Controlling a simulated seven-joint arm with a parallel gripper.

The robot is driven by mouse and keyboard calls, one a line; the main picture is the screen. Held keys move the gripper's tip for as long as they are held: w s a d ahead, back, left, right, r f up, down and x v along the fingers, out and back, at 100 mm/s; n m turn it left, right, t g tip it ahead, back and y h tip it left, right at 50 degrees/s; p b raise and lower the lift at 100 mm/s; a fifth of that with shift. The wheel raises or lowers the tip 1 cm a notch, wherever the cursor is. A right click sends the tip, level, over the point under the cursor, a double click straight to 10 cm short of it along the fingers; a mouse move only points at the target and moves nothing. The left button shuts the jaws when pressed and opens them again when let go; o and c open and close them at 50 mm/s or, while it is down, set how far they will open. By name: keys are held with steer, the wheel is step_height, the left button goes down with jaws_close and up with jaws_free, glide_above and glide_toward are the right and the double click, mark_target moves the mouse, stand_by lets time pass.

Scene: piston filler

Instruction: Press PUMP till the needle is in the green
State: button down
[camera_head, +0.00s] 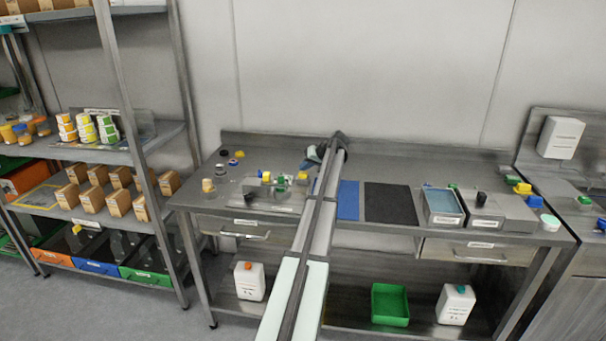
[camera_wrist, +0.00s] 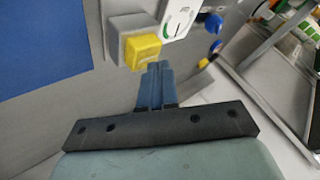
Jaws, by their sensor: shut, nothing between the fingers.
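My gripper (camera_wrist: 158,68) is shut and empty, its blue-grey fingertips together. The fingertips are right beside the yellow button block (camera_wrist: 143,50) on a grey housing; I cannot tell whether they touch it. Next to it, a white gauge face (camera_wrist: 180,18) with a green arc and a dark needle is cut off by the top edge of the wrist view; I cannot tell whether the needle is in the green. In the head view, the yellow block (camera_head: 302,176) sits on the bench just left of my arm, and my gripper (camera_head: 314,155) is partly hidden. No PUMP label is readable.
A blue mat (camera_head: 348,200) and a dark mat (camera_head: 390,204) lie right of my arm. A tray (camera_head: 443,207) stands farther right. Small jars (camera_head: 208,185) stand at the bench's left end. A blue knob (camera_wrist: 213,22) is beyond the gauge.

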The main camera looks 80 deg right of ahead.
mark_target(305, 173)
steer(key=shift+f, duration=0.75)
stand_by(0.8)
steer(key=shift+r, duration=1.25)
steer(key=shift+r, duration=2.5)
